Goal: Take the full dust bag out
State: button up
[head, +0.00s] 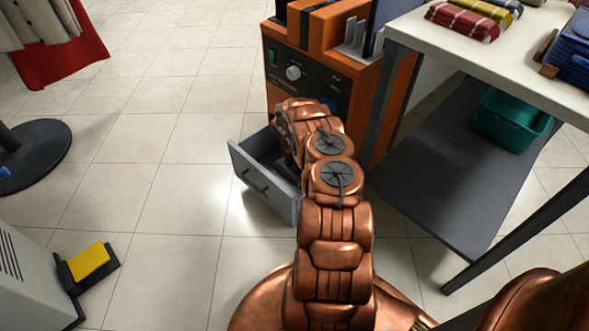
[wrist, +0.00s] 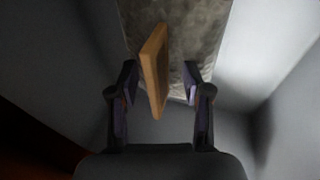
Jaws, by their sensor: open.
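The grey drawer (head: 262,187) at the bottom of the orange machine (head: 315,75) stands pulled out. My arm reaches down into it and hides most of its inside in the head view. In the wrist view, a mottled grey dust bag (wrist: 205,50) lies in the drawer, with a tan upright tab (wrist: 154,72) on its near part. My gripper (wrist: 160,80) is open, one finger on each side of the tab. Gaps show between the tab and both fingers. The gripper itself is hidden in the head view.
A white-topped table (head: 500,60) with folded cloths and a dark lower shelf (head: 450,175) stands close on the right; a green bin (head: 508,120) is on the shelf. A grey machine with a yellow pedal (head: 90,262) is at lower left. The tiled floor left of the drawer is clear.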

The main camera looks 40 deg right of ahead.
jog(key=shift+c, duration=0.3)
grip_shut()
jog(key=shift+f, duration=0.1)
